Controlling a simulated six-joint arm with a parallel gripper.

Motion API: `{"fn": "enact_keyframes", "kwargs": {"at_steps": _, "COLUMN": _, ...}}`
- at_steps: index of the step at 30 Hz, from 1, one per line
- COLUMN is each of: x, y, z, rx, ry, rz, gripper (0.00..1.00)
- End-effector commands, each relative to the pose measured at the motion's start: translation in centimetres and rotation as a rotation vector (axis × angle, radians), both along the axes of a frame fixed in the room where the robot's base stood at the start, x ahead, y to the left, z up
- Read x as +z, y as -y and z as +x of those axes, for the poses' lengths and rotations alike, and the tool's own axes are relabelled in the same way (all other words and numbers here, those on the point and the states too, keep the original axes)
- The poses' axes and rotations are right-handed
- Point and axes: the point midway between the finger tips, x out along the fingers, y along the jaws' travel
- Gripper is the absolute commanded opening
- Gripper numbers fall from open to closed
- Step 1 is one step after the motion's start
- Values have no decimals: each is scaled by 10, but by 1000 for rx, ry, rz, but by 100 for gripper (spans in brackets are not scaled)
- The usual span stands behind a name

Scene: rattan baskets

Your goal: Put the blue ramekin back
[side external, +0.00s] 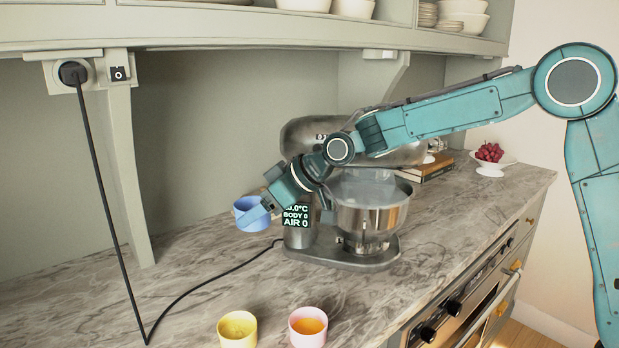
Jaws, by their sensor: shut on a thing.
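The blue ramekin (250,211) is at the left of the stand mixer, over the far part of the marble counter. My gripper (262,211) reaches down to it from the upper right and is shut on it at its right side. The ramekin looks about upright. I cannot tell whether its base touches the counter or hangs a little above it. What is inside it is not clear. A yellow ramekin (237,330) and a pink ramekin (308,327) with orange contents stand at the front edge of the picture.
The stand mixer (367,255) with its steel bowl (372,215) stands close to my gripper, under my arm. A black cable (197,286) runs across the counter (90,300) to the wall socket (72,73). A shelf (220,28) hangs above. Counter left of the cable is clear.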

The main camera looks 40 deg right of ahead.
Motion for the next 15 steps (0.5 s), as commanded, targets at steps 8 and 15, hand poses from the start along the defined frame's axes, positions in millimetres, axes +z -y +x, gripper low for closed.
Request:
{"fn": "enact_keyframes", "kwargs": {"at_steps": 8, "x": -53, "y": 0, "z": 0, "rx": -1, "ry": -5, "rz": 0, "gripper": 42}}
{"fn": "enact_keyframes", "kwargs": {"at_steps": 15, "x": -99, "y": 0, "z": -1, "rx": -1, "ry": -6, "rz": 0, "gripper": 42}}
